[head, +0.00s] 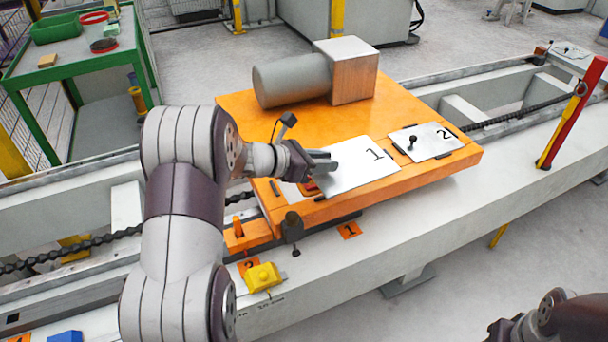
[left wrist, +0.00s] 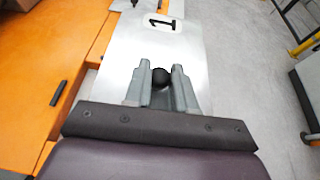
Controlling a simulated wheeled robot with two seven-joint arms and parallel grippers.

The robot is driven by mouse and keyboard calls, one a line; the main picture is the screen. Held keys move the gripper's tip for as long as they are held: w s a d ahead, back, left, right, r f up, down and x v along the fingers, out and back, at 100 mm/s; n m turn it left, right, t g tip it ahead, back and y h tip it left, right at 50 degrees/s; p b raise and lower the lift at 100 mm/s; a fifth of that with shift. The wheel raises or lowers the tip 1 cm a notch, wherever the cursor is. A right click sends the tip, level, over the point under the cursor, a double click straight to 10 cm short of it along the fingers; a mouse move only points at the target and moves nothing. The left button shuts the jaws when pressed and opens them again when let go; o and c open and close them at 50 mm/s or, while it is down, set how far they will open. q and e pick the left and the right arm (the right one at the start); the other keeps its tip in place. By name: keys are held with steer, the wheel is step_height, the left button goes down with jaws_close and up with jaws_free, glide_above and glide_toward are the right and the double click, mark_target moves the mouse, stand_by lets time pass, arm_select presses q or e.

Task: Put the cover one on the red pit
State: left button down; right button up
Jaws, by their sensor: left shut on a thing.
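Cover one (head: 352,166) is a flat silver plate marked 1. It is over the near part of the orange carriage top (head: 237,106); I cannot tell whether it rests on it or hovers. My left gripper (head: 331,166) is shut on the cover's dark knob, at the plate's left end. The left wrist view shows the knob (left wrist: 161,77) between the grey fingers, with the plate (left wrist: 119,55) beneath. A small strip of the red pit (head: 309,187) shows at the cover's left edge; the rest is hidden.
Cover two (head: 432,147), with a black knob, lies right of cover one. A grey cylinder and block (head: 352,72) stand behind on the carriage. A yellow button box (head: 263,277) is on the near beam. A red and yellow post (head: 570,115) stands at right.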

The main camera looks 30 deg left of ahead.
arm_select(q)
steer(key=shift+s+a+f+h, duration=0.15)
steer(key=shift+a+f+h, duration=0.05)
steer(key=shift+f+h, duration=0.1)
steer(key=shift+m, duration=0.3)
steer(key=w+a+f, duration=0.1)
steer(key=a+f, duration=0.2)
steer(key=w+a+f+b, duration=0.1)
steer(key=a+f, duration=0.3)
steer(key=w+a+f+b, duration=0.1)
steer(key=a+f, duration=0.2)
steer(key=a, duration=0.1)
steer(key=shift+w+f, duration=0.15)
steer(key=shift+w, duration=0.2)
steer(key=shift+f, duration=0.2)
steer(key=shift+f+b, duration=0.1)
steer(key=shift+b, duration=0.25)
steer(key=c, duration=0.9)
jaws_free()
steer(key=shift+c, duration=0.2)
